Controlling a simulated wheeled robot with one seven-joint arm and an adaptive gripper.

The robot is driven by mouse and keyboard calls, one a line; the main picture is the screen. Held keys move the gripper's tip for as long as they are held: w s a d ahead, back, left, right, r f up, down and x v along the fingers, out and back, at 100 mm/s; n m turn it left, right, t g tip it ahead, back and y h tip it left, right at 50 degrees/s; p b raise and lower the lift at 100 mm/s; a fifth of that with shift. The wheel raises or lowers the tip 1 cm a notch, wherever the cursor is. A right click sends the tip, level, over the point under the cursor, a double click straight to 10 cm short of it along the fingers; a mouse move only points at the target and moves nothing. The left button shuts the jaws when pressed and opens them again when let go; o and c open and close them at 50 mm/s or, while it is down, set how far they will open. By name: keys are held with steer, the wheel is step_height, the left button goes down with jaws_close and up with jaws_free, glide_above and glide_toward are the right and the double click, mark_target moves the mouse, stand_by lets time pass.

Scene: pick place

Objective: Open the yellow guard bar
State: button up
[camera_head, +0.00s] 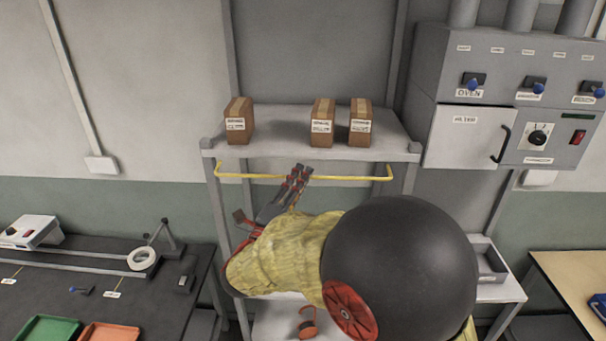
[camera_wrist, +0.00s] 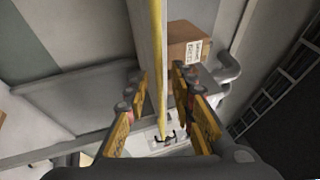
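The yellow guard bar (camera_head: 345,178) runs across the front of a grey shelf, just below its top board, with bent ends near the left and right posts. My gripper (camera_head: 299,172) is at the bar, a little right of its middle-left part, and hides a short piece of it. In the wrist view the bar (camera_wrist: 159,70) runs lengthwise between the two fingers of my gripper (camera_wrist: 161,90). The fingers are apart, with visible gaps beside the bar, and do not appear closed on it.
Three brown boxes (camera_head: 239,121) (camera_head: 322,123) (camera_head: 360,122) stand on the shelf's top board (camera_head: 280,146). A grey control cabinet (camera_head: 480,135) is at the right. A dark workbench (camera_head: 95,275) with green (camera_head: 50,330) and orange (camera_head: 108,332) trays is at the left. My arm hides much of the lower shelf.

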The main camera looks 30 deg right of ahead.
steer(key=shift+w+d+r, duration=0.1)
steer(key=shift+w+d, duration=0.3)
steer(key=shift+d, duration=0.15)
steer(key=c, duration=0.3)
jaws_close()
